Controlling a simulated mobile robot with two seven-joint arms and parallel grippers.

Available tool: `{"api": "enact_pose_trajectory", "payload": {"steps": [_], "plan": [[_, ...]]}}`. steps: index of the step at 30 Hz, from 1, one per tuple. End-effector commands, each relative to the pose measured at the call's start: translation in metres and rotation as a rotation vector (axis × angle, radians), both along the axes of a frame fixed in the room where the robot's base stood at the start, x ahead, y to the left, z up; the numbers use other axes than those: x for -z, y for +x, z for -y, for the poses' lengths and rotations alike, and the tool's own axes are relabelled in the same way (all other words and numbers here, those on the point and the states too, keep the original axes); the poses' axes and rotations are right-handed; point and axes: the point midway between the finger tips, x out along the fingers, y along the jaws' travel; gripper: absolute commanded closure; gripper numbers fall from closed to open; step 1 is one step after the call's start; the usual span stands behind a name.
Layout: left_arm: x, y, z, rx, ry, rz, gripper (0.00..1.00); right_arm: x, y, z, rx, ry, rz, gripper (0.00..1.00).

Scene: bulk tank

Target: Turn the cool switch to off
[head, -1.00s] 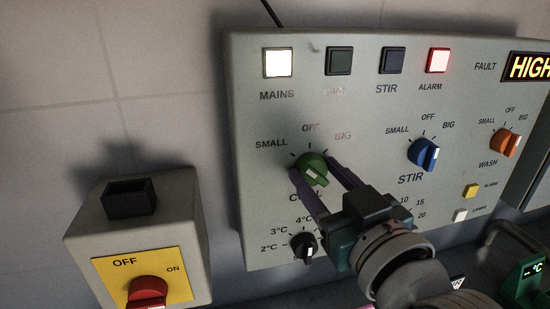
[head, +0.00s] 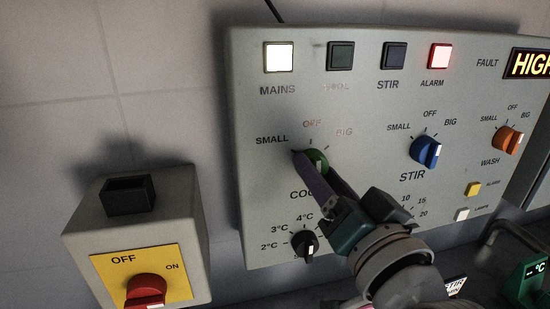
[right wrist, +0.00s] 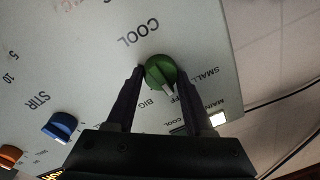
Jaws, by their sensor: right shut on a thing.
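The cool switch is a green knob (head: 318,158) on the grey control panel, with SMALL, OFF and BIG marked around it. My right gripper (head: 308,160) is shut on this knob, and a dark purple finger hides much of it in the head view. In the right wrist view the green knob (right wrist: 160,72) sits between the two fingertips of my right gripper (right wrist: 159,76). Its white mark points roughly toward OFF, whose label is partly hidden by a finger. My left gripper is not in view.
The blue stir knob (head: 426,151) and orange wash knob (head: 507,139) are to the right. A small black temperature knob (head: 304,244) is just below the cool switch. A grey box (head: 190,240) with a red switch (head: 147,289) stands at lower left. The mains and alarm lamps are lit.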

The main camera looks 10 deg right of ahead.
Motion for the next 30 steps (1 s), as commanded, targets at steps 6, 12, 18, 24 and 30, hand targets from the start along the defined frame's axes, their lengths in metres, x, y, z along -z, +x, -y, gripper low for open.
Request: {"api": "enact_pose_trajectory", "payload": {"steps": [6, 12, 18, 24, 30], "plan": [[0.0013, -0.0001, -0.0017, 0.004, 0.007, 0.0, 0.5, 0.0001, 0.0, -0.0002, -0.001, 0.064, -0.001, 1.0], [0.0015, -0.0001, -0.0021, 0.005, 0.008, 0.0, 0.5, -0.0001, 0.0, -0.0002, 0.0, 0.083, -0.002, 1.0], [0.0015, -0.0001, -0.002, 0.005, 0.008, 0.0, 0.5, -0.0001, 0.0, -0.0002, 0.0, 0.084, -0.002, 1.0], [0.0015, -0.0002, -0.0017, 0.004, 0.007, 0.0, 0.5, -0.0001, 0.0, -0.0002, 0.0, 0.083, -0.002, 0.38], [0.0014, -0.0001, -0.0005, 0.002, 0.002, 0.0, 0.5, 0.0, 0.0, -0.0001, 0.0, 0.083, -0.003, 0.17]]}}
